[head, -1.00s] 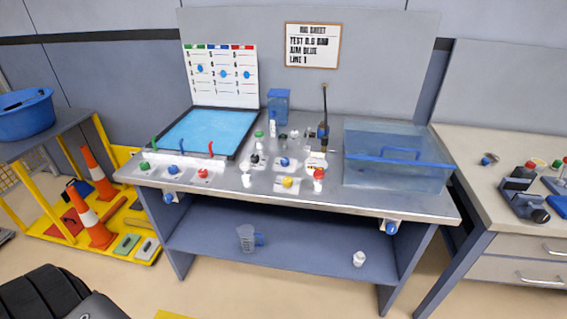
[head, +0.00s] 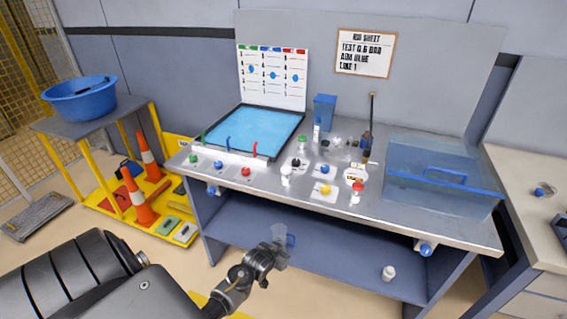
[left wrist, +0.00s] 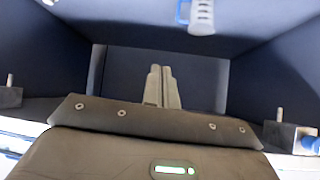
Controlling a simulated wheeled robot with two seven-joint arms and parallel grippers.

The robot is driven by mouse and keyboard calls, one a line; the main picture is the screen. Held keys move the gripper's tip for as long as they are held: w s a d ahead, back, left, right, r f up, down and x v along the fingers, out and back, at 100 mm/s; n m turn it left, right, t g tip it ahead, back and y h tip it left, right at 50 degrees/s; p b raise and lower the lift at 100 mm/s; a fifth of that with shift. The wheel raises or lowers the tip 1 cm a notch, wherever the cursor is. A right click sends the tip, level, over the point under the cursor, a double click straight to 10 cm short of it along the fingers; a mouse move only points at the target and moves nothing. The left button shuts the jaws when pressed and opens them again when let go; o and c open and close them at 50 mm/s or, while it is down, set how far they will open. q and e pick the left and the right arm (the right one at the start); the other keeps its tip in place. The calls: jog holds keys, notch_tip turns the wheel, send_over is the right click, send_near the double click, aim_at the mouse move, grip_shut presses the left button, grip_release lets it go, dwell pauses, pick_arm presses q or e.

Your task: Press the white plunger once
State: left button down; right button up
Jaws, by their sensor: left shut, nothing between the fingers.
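A small white upright piece (head: 286,176), which looks like the white plunger, stands at the front of the steel bench top (head: 320,205), right of the red tap. My left gripper (head: 279,258) is low in front of the bench, below the bench top and well apart from the white piece. Its fingers are together and empty in the left wrist view (left wrist: 162,84). In the head view the gripper overlaps the clear measuring jug with the blue handle (head: 290,238) on the lower shelf; the jug also shows in the left wrist view (left wrist: 201,16). My right gripper is out of view.
Near the white piece are a yellow knob (head: 325,190), a black knob (head: 296,162) and a red-topped piece (head: 356,190). A clear tank (head: 440,190) fills the bench's right end. A white bottle (head: 388,272) stands on the lower shelf (head: 340,260).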

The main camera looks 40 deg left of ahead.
pick_arm(q)
jog(key=w+a+r+t+y, duration=0.1)
jog(key=w+a+r, duration=0.1)
jog(key=r, duration=0.8)
jog(key=w+a+r+n+t+y+p, duration=0.1)
jog(key=a+r+t, duration=0.1)
jog(key=r, duration=0.8)
jog(key=w+a+r+n+t+y, duration=0.1)
jog(key=w+a+r, duration=0.1)
jog(key=r, duration=0.8)
jog(key=shift+w+a+r+t+p, duration=0.3)
jog(key=shift+a+p, duration=0.1)
jog(key=shift+a, duration=0.4)
jog(key=shift+w, duration=0.1)
jog(key=p, duration=0.3)
send_over(286, 170)
jog(key=s, duration=0.1)
notch_tip(286, 170, down, 2)
jog(key=shift+s+d+f+p, duration=0.1)
jog(key=shift+s+f+p, duration=0.1)
jog(key=shift+f, duration=0.95)
jog(key=shift+s+f+p, duration=0.1)
jog(key=shift+f+p, duration=0.1)
jog(key=shift+f, duration=0.9)
jog(key=shift+w, duration=0.1)
